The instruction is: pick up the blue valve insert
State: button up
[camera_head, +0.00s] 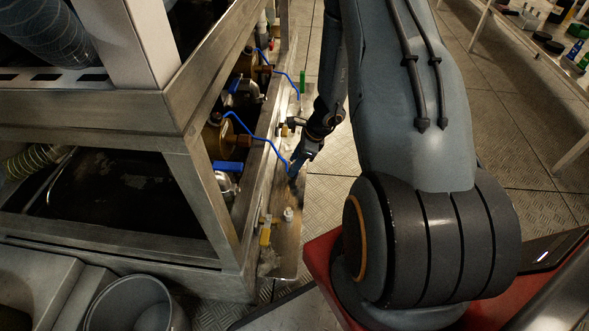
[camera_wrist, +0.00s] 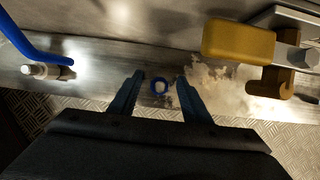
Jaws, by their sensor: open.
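How high the fingertips are above the ledge is hard to tell. In the head view my gripper (camera_head: 293,172) is over the ledge beside the metal frame. I cannot make out the insert there.
A blue hose (camera_wrist: 25,43) and a pale fitting (camera_wrist: 42,71) are on the left. The metal frame (camera_head: 215,215) is close to my arm. Patterned floor (camera_head: 325,200) lies beyond the ledge.

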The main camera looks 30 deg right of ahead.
grip_shut()
